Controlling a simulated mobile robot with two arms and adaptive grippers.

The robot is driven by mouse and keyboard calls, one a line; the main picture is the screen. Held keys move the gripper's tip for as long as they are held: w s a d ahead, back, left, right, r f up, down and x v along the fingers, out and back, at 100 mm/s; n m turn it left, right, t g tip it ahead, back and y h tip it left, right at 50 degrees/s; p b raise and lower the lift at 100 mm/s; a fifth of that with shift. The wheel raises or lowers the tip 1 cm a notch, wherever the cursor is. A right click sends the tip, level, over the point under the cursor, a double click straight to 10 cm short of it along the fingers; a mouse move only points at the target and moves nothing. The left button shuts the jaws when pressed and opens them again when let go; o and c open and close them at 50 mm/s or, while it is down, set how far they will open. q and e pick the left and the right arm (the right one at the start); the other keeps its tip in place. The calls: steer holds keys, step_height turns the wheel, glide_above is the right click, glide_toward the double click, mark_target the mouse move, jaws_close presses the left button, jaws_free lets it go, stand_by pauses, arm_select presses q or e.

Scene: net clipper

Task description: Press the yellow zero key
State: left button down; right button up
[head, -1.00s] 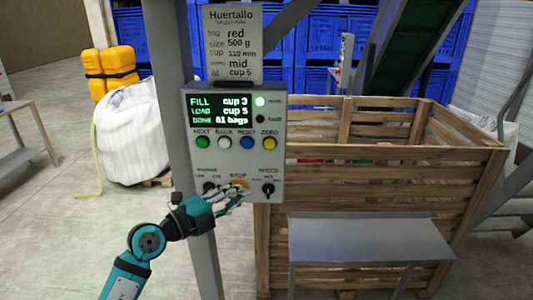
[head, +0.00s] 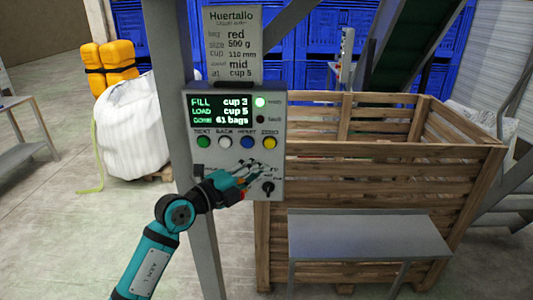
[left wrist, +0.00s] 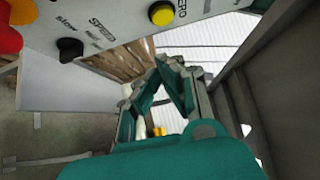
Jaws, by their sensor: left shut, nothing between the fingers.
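The yellow zero key (head: 269,143) is the rightmost of the row of round buttons on the grey control panel (head: 280,190). It also shows at the top of the left wrist view (left wrist: 162,13). My left gripper (head: 256,174) is in front of the lower panel, below and slightly left of the yellow key. Its fingers are shut with nothing between them; in the left wrist view the fingertips (left wrist: 170,62) lie below the key in the picture, apart from it. My right gripper is not in view.
Green (head: 203,142), white (head: 225,142) and blue (head: 247,142) buttons sit left of the yellow key. A black knob (head: 268,188) is below it. A wooden crate (head: 375,180) stands right of the panel, with a grey metal table (head: 370,233) in front.

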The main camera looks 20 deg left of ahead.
mark_target(266, 157)
arm_select(q)
steer(key=w, duration=0.6)
steer(key=shift+w+d+p, duration=0.1)
steer(key=shift+w+p, duration=0.1)
steer(key=shift+p, duration=0.15)
